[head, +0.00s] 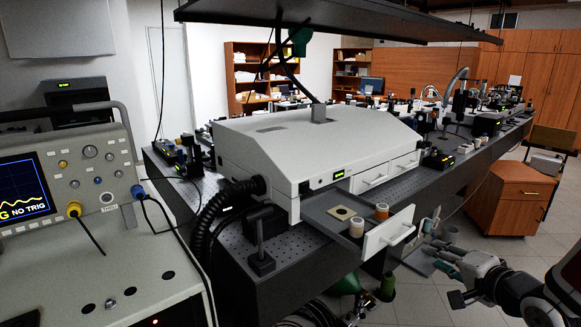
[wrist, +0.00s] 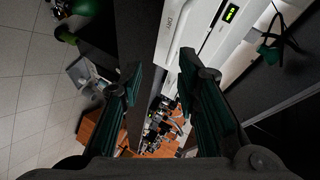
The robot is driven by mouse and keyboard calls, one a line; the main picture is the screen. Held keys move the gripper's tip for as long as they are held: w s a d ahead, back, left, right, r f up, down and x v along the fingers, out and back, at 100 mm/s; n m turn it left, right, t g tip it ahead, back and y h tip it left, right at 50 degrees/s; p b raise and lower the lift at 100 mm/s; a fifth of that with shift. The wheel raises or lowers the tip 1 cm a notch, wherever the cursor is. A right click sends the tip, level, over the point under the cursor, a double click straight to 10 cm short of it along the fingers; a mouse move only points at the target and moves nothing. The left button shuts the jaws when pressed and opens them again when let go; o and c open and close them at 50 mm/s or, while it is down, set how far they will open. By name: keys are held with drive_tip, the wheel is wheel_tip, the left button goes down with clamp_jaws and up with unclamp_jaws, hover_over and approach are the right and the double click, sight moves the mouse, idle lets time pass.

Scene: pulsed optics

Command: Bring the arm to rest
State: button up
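My gripper (head: 440,258) is at the lower right of the head view, with my arm reaching in from the right edge. It is beside the optical table, to the right of an open drawer (head: 388,232), and appears apart from it. In the wrist view my gripper (wrist: 160,66) has its two green-padded fingers spread wide, with nothing held between them.
A large white housing (head: 290,140) stands on the black perforated table (head: 440,180). A shelf (head: 330,18) hangs above it. An oscilloscope (head: 70,185) is at the left. A wooden cabinet (head: 508,200) stands at the right. Open tiled floor (head: 425,300) lies below my gripper.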

drive_tip(key=s+a+r+n+g+h+p, duration=0.25)
drive_tip(key=s+r+n+g+h, duration=0.3)
drive_tip(key=s+r, duration=0.35)
drive_tip(key=s+a+r+n+g+y, duration=0.1)
drive_tip(key=s+a+r+n+g, duration=0.1)
drive_tip(key=s+a, duration=0.4)
drive_tip(key=s+a+r+n+g+y, duration=0.2)
drive_tip(key=s+a+r+n, duration=0.2)
drive_tip(key=s+a, duration=0.3)
drive_tip(key=s, duration=0.5)
drive_tip(key=shift+s+a+n, duration=0.3)
drive_tip(key=shift+n, duration=0.05)
drive_tip(key=shift+o, duration=0.5)
